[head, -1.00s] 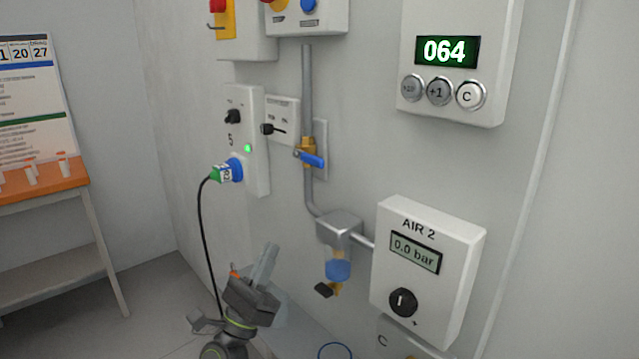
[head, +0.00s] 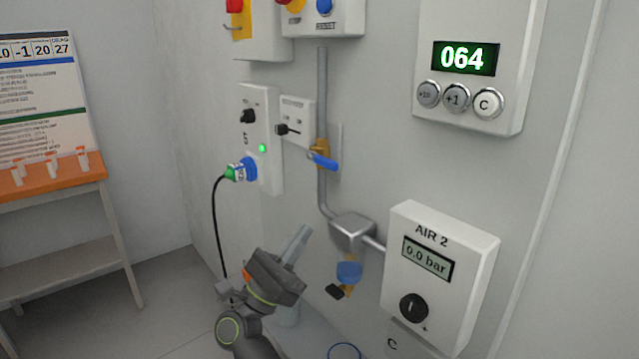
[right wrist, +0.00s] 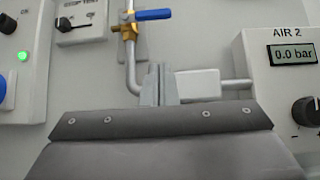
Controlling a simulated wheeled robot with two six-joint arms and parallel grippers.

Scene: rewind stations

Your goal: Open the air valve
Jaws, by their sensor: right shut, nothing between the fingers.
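The air valve (head: 321,153) is a brass body with a blue lever (head: 323,162) on the grey vertical pipe. In the right wrist view the valve (right wrist: 128,31) is at the top, its blue lever (right wrist: 153,15) pointing right, across the pipe. My right gripper (head: 303,234) is below and left of the valve in the head view, apart from it, shut and empty. In the right wrist view its closed fingers (right wrist: 159,80) point up, just below and right of the valve. The AIR 2 box (head: 440,270) reads 0.0 bar. My left gripper is not in view.
The pipe runs down to a grey filter block (head: 352,231) with a blue bowl (head: 348,271). A socket box (head: 262,140) with a green light and plugged cable is left of the valve. A counter box (head: 470,65) reads 064. An orange-topped table (head: 50,182) stands at left.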

